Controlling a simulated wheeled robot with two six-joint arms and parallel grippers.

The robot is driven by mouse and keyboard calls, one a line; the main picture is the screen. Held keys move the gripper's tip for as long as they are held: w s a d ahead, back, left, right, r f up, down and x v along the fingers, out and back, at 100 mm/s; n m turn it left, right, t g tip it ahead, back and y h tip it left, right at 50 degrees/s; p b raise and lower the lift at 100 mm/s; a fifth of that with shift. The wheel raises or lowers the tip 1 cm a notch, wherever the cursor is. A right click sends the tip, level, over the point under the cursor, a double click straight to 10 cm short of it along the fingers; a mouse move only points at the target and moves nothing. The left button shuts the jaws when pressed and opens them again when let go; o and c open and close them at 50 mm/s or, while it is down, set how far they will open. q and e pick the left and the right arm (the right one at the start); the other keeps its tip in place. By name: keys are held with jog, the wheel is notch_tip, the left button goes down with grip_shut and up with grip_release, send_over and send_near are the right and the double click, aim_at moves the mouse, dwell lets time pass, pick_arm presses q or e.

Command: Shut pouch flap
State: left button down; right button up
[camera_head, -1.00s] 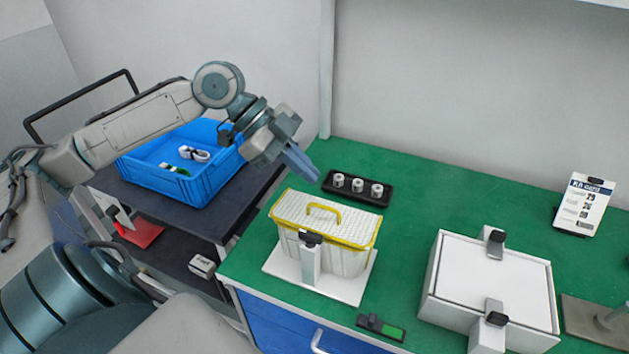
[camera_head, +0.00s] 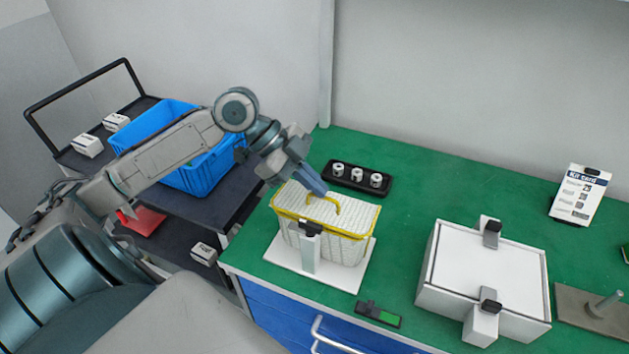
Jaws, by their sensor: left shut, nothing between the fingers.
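The pouch (camera_head: 340,247) is a white woven box shape with a yellow-edged top flap (camera_head: 352,216) and a yellow handle loop. It stands on a white base plate (camera_head: 345,277) with a dark-tipped upright clamp (camera_head: 309,243) at its front. The flap lies over the top of the pouch; I cannot tell whether it is fastened. My left gripper (camera_head: 317,189) is shut and empty, with its fingertips at the handle's left end, just above the flap's back left part. Whether they touch is unclear. My right gripper is not in view.
A black tray with several small white cylinders (camera_head: 357,177) lies behind the pouch. A white clamped box (camera_head: 485,276) stands to the right. A small black and green piece (camera_head: 380,315) lies in front. A kit card (camera_head: 579,193) stands back right. A blue crate (camera_head: 205,172) sits on the cart at left.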

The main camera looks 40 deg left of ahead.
pick_arm(q)
jog(key=shift+s+f+b, duration=0.2)
jog(key=shift+f+b, duration=0.1)
jog(key=shift+f, duration=0.5)
jog(key=shift+s+d, duration=0.1)
jog(key=shift+s, duration=0.45)
jog(key=shift+w+r+p, duration=0.1)
jog(key=shift+r+p, duration=0.25)
jog(key=shift+p, duration=0.1)
jog(key=shift+w+r+p, duration=0.35)
jog(key=shift+p, duration=0.05)
jog(key=shift+s+r, duration=0.1)
